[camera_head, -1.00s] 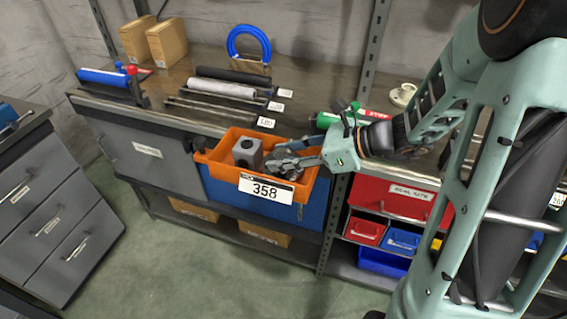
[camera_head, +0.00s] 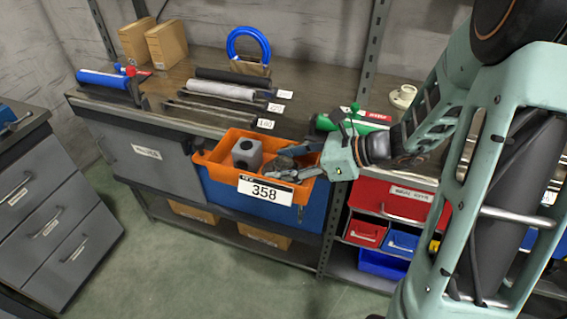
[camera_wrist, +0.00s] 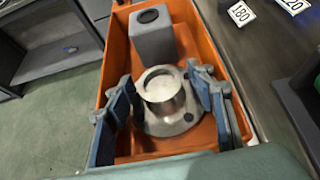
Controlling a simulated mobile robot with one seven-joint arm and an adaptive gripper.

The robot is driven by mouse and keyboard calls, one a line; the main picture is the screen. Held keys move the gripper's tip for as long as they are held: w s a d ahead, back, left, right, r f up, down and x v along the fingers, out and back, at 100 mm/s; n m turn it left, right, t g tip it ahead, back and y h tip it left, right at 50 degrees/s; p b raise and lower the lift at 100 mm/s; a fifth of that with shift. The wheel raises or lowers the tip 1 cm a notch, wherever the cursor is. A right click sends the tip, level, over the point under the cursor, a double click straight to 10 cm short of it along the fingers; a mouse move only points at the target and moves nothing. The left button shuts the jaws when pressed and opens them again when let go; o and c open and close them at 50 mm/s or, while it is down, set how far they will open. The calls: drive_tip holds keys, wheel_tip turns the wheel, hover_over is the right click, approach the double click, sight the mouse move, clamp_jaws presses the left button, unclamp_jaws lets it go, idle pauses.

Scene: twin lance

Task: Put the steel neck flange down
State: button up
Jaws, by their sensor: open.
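The steel neck flange (camera_wrist: 163,100) sits in the orange bin (camera_wrist: 117,60), its round neck facing up and its wide base low in the bin. In the head view it is mostly hidden by my fingers. My gripper (camera_wrist: 165,112) is open, with one finger on each side of the flange. In the head view my gripper (camera_head: 290,165) reaches into the orange bin (camera_head: 225,146) from the right. I cannot tell whether the fingers touch the flange.
A grey block with a hole (camera_head: 247,153) stands in the bin beside the flange; it also shows in the wrist view (camera_wrist: 152,35). The bin carries a 358 label (camera_head: 265,191). Rods, a blue ring (camera_head: 249,45) and a green bottle-like item (camera_head: 350,122) lie on the bench.

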drive_tip(key=shift+d+r, duration=0.15)
drive_tip(key=shift+r, duration=0.1)
drive_tip(key=p+v, duration=0.2)
drive_tip(key=v, duration=0.9)
drive_tip(key=shift+s+d, duration=0.2)
drive_tip(key=shift+d, duration=0.1)
drive_tip(key=shift+r, duration=0.1)
